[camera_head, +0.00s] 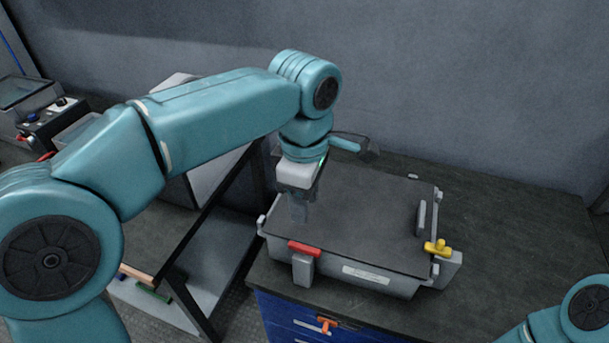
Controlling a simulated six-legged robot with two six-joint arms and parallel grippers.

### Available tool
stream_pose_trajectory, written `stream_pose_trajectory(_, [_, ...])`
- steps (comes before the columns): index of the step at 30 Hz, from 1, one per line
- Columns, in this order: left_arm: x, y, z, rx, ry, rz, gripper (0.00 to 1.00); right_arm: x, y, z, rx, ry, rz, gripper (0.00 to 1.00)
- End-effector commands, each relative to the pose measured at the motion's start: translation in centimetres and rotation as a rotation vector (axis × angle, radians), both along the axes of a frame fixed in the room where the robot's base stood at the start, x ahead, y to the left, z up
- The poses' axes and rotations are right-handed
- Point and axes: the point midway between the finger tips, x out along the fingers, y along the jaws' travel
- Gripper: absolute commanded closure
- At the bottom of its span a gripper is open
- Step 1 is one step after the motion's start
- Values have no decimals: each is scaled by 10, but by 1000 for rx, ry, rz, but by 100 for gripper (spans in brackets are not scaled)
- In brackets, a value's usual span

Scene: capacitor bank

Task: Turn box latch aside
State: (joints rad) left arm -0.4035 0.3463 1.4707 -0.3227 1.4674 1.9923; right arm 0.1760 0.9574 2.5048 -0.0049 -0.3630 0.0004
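A grey box (400,283) with a flat dark lid (365,235) stands on the dark worktop. A red latch piece (304,249) sits at the lid's front edge, left of the middle, above a grey bracket. A yellow latch knob (438,247) sits at the front right corner beside another grey bracket. My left gripper (300,212) points down over the left part of the lid, behind the red latch and apart from it. Its fingers overlap in this view, so the gap between them is not clear. My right gripper is out of the picture; only part of that arm shows at bottom right.
The dark worktop (520,235) is free to the right of the box. Blue drawers (290,318) with an orange handle (327,324) are below its front. A lower table with a panel stands at left. A grey wall (470,80) closes off the back.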

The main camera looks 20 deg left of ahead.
Motion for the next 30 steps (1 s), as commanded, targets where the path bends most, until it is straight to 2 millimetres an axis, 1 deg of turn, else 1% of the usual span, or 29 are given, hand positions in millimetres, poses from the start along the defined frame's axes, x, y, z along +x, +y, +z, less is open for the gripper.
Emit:
stream_pose_trajectory(1, [0,-1,13,-1,-3,0,61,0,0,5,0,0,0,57])
stream_pose_trajectory(3, [0,-1,24,-1,-3,-1,61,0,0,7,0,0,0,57])
stream_pose_trajectory(6, [0,0,34,0,-2,-1,61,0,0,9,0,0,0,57])
stream_pose_trajectory(9, [0,0,39,0,-1,-1,61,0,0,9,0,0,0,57])
stream_pose_trajectory(30, [-1,0,39,0,-1,-1,61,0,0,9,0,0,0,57])
